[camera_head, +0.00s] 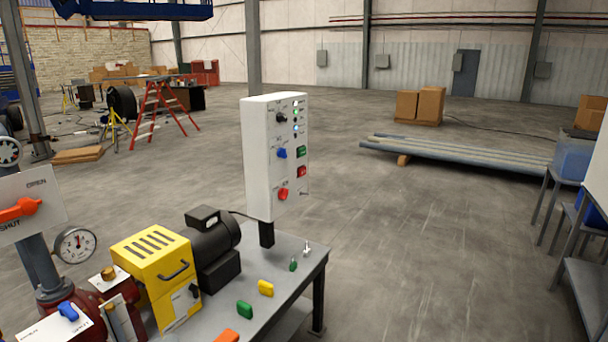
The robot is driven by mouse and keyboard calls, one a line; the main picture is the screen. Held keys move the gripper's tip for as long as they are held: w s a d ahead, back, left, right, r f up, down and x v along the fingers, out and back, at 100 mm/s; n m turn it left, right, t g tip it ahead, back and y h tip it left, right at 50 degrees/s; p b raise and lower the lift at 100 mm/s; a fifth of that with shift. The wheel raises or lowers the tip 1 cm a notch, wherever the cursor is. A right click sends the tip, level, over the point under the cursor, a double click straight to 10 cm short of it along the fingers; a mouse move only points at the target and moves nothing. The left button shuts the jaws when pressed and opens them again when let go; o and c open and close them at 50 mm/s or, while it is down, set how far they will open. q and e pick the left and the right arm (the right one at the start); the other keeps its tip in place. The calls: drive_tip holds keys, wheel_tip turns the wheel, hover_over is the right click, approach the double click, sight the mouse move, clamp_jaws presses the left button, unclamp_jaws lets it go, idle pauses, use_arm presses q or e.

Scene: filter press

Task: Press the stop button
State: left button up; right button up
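A white control box (262,160) stands on a short dark post at the back of the grey table. Its panel faces right and is seen at an angle. A red square button (301,171) sits below a green square button (302,152) near the panel's right edge. A larger red round knob or button (283,194) is lower down. A blue knob (281,153) and a black knob (281,118) are on the left side of the panel. Small lights are at the top right. The labels are too small to read. Neither gripper is in view.
The table (272,276) carries a yellow-covered unit (153,254), a dark motor (213,243) and small coloured pieces. An orange valve handle (20,209) and a gauge (75,244) are at left. Open floor lies right of the box. A table (588,265) stands at far right.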

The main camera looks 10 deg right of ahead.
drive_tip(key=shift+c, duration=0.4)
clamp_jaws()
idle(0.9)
